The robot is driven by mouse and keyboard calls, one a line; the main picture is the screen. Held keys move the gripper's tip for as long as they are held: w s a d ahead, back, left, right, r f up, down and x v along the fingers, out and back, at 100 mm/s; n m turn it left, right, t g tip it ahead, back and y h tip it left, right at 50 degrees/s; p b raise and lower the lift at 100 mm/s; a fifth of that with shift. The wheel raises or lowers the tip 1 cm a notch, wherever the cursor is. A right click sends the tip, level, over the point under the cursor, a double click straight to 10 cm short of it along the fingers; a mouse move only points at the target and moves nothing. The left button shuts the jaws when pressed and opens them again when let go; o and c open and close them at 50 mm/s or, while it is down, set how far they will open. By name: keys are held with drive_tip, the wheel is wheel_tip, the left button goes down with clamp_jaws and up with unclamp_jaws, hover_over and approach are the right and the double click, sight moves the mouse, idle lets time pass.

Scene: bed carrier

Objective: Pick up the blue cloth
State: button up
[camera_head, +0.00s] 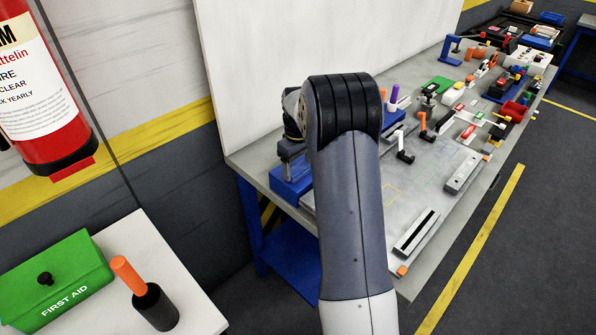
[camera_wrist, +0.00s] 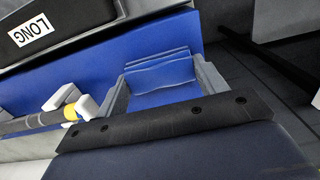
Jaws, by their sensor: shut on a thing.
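In the wrist view, the blue cloth (camera_wrist: 160,72) looks like a small folded flat piece between the two grey fingers of my gripper (camera_wrist: 162,76). My gripper is shut on the cloth, with a finger at its left and right edges. A larger blue surface lies behind the cloth, close in colour, so I cannot tell whether the cloth still touches it.
In the wrist view, a dark case labelled LONG (camera_wrist: 62,22) lies at upper left, and a yellow-banded tool (camera_wrist: 40,122) at left. In the head view, the workbench (camera_head: 425,262) carries several tools. A green first-aid box (camera_head: 55,280) stands lower left, beneath a fire extinguisher (camera_head: 42,95).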

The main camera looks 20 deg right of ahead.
sight(298, 168)
drive_tip(key=shift+r, duration=0.15)
wheel_tip(298, 168, up, 10)
drive_tip(key=b, duration=0.1)
idle(0.4)
drive_tip(key=o, duration=0.3)
drive_tip(key=shift+c, duration=1.2)
drive_tip(key=shift+s, duration=0.1)
